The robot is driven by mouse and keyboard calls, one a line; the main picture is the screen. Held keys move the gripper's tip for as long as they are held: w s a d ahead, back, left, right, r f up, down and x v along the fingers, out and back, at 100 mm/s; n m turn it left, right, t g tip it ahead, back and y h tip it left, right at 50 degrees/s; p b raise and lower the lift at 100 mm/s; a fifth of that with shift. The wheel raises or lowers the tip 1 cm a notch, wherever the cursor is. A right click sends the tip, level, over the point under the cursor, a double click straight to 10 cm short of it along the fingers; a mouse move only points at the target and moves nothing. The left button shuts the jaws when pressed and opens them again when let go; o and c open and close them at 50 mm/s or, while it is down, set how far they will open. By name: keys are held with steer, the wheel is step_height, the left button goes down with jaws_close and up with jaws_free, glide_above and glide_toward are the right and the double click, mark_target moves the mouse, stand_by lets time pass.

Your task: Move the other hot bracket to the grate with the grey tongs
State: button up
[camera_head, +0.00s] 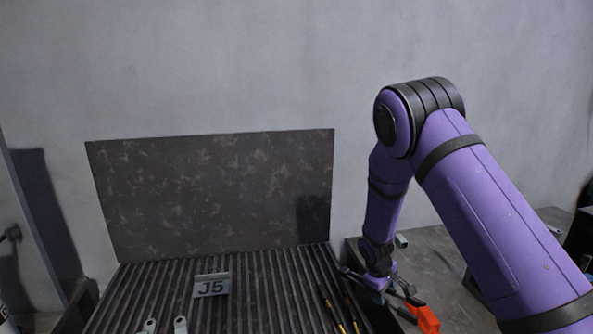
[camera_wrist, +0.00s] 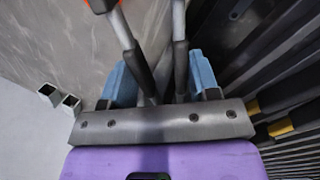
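My gripper (camera_head: 378,283) is low at the right edge of the ribbed dark grate (camera_head: 262,290). In the wrist view its blue fingers (camera_wrist: 160,82) sit against the outsides of the two black-sleeved grey arms of the grey tongs (camera_wrist: 181,50). The tongs' arms are apart, and their tips are out of the wrist view. Two pale bracket ends, one on the left (camera_head: 151,326) and one on the right (camera_head: 181,325), show at the bottom of the head view, mostly cut off. I cannot tell whether they are hot.
A J5 plate (camera_head: 211,285) stands on the grate before a mottled dark back panel (camera_head: 215,195). Black tongs with brass bands (camera_head: 327,300) lie on the grate's right side. An orange object (camera_head: 425,319) lies right of my gripper. Small square tubes (camera_wrist: 70,103) show in the wrist view.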

steer(key=shift+r, duration=5.95)
steer(key=s+r, duration=0.6)
steer(key=s, duration=0.6)
steer(key=shift+a, duration=0.2)
